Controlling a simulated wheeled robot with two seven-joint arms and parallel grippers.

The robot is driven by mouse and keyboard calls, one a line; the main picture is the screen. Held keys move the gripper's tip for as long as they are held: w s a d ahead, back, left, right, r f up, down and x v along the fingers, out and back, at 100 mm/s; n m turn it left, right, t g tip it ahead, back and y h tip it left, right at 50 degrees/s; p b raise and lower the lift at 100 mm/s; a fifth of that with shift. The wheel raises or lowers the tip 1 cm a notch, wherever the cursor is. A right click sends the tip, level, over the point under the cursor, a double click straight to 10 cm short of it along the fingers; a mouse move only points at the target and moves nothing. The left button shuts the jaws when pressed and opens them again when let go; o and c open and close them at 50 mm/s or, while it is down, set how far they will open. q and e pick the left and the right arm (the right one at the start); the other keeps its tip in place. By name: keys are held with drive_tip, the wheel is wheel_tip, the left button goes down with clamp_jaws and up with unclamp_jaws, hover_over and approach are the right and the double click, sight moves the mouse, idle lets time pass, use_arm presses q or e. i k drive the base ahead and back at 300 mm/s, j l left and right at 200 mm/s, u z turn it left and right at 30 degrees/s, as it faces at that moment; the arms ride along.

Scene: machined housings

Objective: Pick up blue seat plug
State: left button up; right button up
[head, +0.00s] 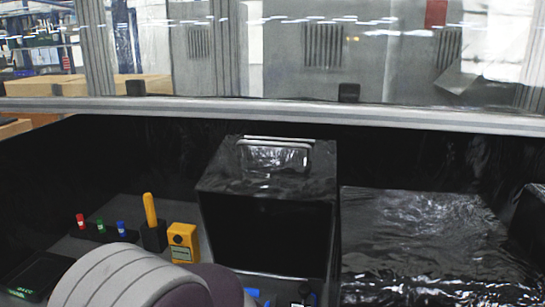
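A blue plug (121,228) stands upright at the right end of a dark holder (100,235) on the left of the work surface. A green plug (100,226) and a red plug (80,221) stand to its left in the same holder. The blue plug's lower part is hidden in the holder. Neither gripper's fingertips can be seen.
A yellow handheld device (183,243) and a yellow-handled tool in a black stand (153,235) are right of the plugs. A large black box (268,185) stands at centre. A dark tray-like object (35,275) lies at left. Small blue parts (254,294) show at the bottom edge.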

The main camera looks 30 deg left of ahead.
sight(120, 223)
drive_tip(key=l+u, duration=0.1)
drive_tip(key=u, duration=0.3)
drive_tip(key=k+l+u, duration=0.1)
drive_tip(key=u, duration=0.65)
drive_tip(key=i+j+u, duration=0.1)
drive_tip(key=u, duration=0.7)
drive_tip(key=i, duration=0.05)
